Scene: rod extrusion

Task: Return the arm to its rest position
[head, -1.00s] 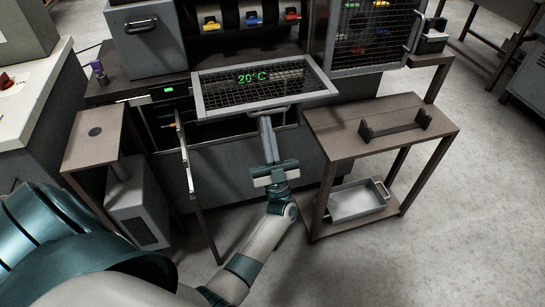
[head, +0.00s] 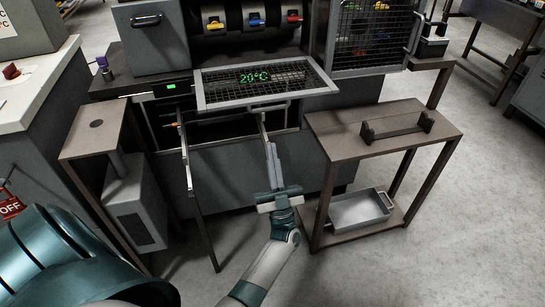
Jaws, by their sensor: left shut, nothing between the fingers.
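My left gripper (head: 269,147) is in the middle of the view, its two slim grey fingers together and pointing at the machine. Nothing shows between them. The fingertips are below and apart from the handle (head: 268,106) of the mesh grille cover. My left arm runs from the gripper down to the bottom edge of the picture. My right gripper is not in view.
The mesh cover (head: 322,90) reads 20°C and sits above a dark opening in the machine. A thin panel (head: 193,195) stands out on the left. A brown side table (head: 345,142) with a metal tray (head: 362,210) below stands close on the right. Floor (head: 450,240) at right is clear.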

